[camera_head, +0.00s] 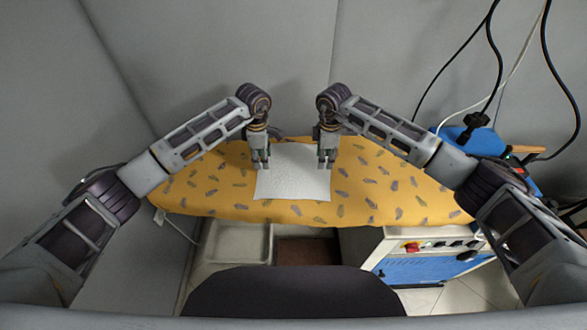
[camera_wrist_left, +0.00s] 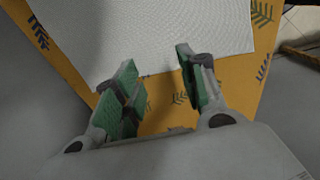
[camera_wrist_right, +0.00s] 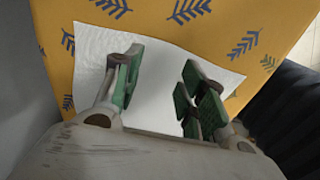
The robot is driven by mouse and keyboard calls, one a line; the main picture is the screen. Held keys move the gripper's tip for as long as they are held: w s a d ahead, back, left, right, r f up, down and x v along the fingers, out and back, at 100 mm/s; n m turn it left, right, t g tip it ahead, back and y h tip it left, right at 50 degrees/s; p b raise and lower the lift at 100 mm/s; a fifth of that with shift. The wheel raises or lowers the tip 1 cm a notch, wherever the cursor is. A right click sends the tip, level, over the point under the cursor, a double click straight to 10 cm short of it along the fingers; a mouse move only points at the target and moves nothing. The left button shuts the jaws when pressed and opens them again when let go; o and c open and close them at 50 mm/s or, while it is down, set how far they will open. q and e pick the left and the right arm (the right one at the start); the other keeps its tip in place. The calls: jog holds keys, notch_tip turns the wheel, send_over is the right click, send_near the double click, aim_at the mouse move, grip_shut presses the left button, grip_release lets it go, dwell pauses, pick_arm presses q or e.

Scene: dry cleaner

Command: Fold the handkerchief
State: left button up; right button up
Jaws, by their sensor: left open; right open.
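A white handkerchief (camera_head: 292,178) lies on the yellow leaf-patterned ironing board (camera_head: 400,195), roughly flat, in the head view. It also shows in the left wrist view (camera_wrist_left: 160,30) and the right wrist view (camera_wrist_right: 155,85). My left gripper (camera_head: 260,164) is open and points down above the left part of the handkerchief; its fingers (camera_wrist_left: 160,80) appear near one edge of the cloth. My right gripper (camera_head: 326,164) is open and points down at the right edge of the cloth; its fingers (camera_wrist_right: 160,80) are over the cloth with nothing between them. Contact with the cloth cannot be told.
A blue iron-like device (camera_head: 470,135) stands at the board's right end, with cables hanging above it. A white and blue machine (camera_head: 430,250) with buttons stands below the board. A pale tray (camera_head: 235,243) is under the board. The board's left part is clear.

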pick_arm(q)
jog(key=shift+f, duration=1.65)
pick_arm(e)
jog(key=shift+f, duration=1.65)
pick_arm(q)
jog(key=shift+f, duration=0.2)
pick_arm(e)
jog(key=shift+f, duration=0.2)
pick_arm(q)
jog(key=shift+c, duration=0.5)
pick_arm(e)
jog(key=shift+c, duration=0.5)
pick_arm(q)
jog(key=c, duration=0.7)
pick_arm(e)
jog(key=shift+f, duration=0.1)
jog(key=c, duration=0.7)
pick_arm(q)
grip_shut()
pick_arm(e)
grip_shut()
pick_arm(q)
jog(key=shift+s+f, duration=0.1)
pick_arm(e)
jog(key=shift+s, duration=0.1)
pick_arm(q)
jog(key=shift+r, duration=0.2)
pick_arm(e)
jog(key=shift+r, duration=0.2)
